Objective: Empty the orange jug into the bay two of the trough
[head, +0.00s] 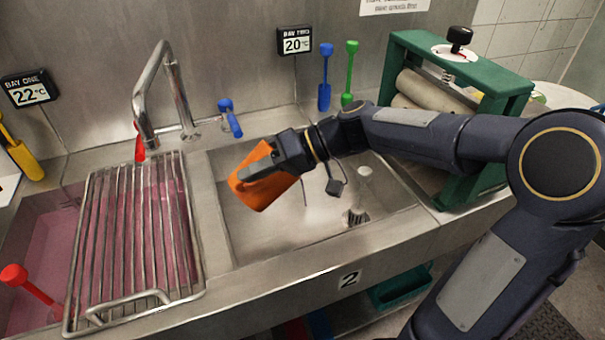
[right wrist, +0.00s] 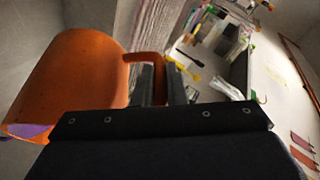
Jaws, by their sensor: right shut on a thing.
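The orange jug (head: 258,190) hangs tilted over the left part of bay two (head: 300,222), above the basin floor. My right gripper (head: 284,163) is shut on the jug's handle. In the right wrist view the jug (right wrist: 80,78) fills the left side, with its handle (right wrist: 150,58) between the fingers (right wrist: 163,85). A patch of purple (right wrist: 30,132) shows at the jug's lower left end; I cannot tell how much liquid it holds. Bay two looks bare grey, with a drain fitting at its right. My left gripper is not in view.
Bay one (head: 40,245) holds pink liquid under a wire rack (head: 140,235). A tap (head: 165,95) stands behind, between the bays. A green roller press (head: 470,85) stands at the right. Blue (head: 325,85) and green (head: 350,70) paddles lean on the back wall.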

